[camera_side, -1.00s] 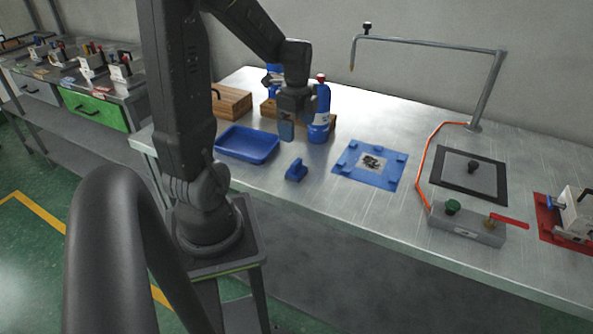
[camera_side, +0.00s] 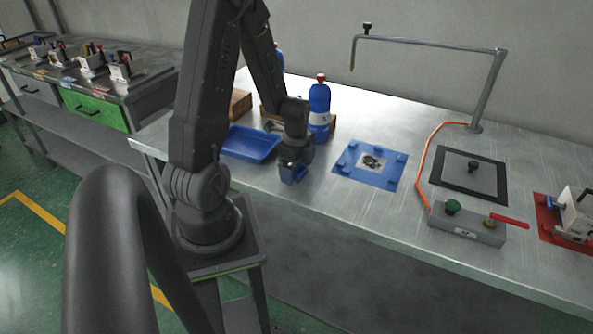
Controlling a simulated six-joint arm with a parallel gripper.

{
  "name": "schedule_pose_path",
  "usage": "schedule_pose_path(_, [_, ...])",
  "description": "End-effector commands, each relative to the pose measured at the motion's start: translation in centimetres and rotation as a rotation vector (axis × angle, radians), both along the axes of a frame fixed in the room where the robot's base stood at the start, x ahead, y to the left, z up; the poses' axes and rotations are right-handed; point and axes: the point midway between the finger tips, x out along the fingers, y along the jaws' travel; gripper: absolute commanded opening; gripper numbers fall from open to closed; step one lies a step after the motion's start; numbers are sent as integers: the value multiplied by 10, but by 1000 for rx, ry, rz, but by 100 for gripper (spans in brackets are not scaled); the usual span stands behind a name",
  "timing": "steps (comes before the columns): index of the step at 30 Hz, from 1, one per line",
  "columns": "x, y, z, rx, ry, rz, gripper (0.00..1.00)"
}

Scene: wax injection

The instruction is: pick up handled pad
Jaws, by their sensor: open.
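The small blue handled pad (camera_side: 299,175) sits on the metal table, near its front edge. It is mostly hidden, with some blue showing at the lower end of my gripper. My gripper (camera_side: 292,172) points down over the pad, with its jaws open around or just above the pad's handle; I cannot tell which, or whether they touch it.
A blue tray (camera_side: 250,145) lies just left of my gripper. A blue bottle with a red cap (camera_side: 320,108) stands close behind. A blue mat (camera_side: 369,165) lies to the right. Further right are a dark-framed plate (camera_side: 468,174) and a grey valve block (camera_side: 466,226).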

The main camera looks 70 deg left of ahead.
Motion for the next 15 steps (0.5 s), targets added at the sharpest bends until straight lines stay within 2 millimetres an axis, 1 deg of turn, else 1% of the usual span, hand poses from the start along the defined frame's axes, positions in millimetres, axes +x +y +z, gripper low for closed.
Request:
schedule_pose_path(8, [0, 0, -2, 1, -1, 0, 87])
schedule_pose_path(15, [0, 0, -2, 1, -1, 1, 64])
